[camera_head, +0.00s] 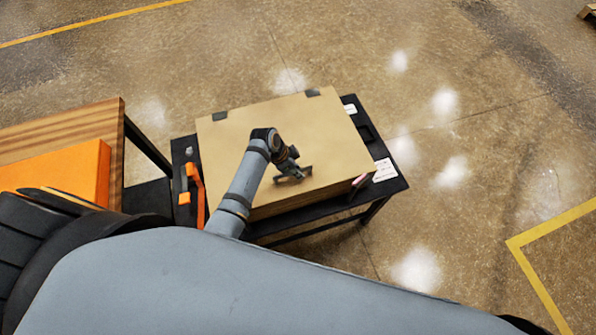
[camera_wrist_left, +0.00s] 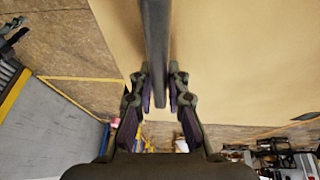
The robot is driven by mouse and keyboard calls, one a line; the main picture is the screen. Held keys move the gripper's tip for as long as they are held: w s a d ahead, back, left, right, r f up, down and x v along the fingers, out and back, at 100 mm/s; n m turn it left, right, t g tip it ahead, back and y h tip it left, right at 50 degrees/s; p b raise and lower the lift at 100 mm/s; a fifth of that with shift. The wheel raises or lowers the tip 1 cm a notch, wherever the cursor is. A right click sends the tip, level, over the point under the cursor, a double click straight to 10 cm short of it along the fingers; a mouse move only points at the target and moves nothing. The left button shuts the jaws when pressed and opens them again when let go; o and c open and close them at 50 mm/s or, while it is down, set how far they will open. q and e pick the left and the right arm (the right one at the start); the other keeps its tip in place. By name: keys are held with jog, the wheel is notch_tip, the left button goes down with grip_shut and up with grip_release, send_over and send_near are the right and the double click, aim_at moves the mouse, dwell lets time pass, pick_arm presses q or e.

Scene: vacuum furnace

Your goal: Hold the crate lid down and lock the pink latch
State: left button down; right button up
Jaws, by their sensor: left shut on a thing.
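The crate (camera_head: 290,200) is a tan box on a black table, with its flat lid (camera_head: 320,130) lying on top. The lid also fills much of the left wrist view (camera_wrist_left: 230,60). My left gripper (camera_head: 292,172) is over the front middle of the lid. In the left wrist view, its fingers (camera_wrist_left: 159,92) are shut on a dark grey bar (camera_wrist_left: 155,40), which looks like a lid handle. The pink latch (camera_head: 359,180) is at the crate's front right corner, apart from the gripper; whether it is locked is too small to tell. My right gripper is not in view.
The black table (camera_head: 375,150) has white labels (camera_head: 384,170) at its right edge. Orange items (camera_head: 194,182) lie left of the crate. A wooden table (camera_head: 70,130) with an orange box (camera_head: 75,170) stands at the left. The floor to the right is clear.

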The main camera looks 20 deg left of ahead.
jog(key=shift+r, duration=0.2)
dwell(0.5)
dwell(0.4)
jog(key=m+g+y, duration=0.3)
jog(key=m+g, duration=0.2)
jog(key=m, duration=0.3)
send_near(360, 180)
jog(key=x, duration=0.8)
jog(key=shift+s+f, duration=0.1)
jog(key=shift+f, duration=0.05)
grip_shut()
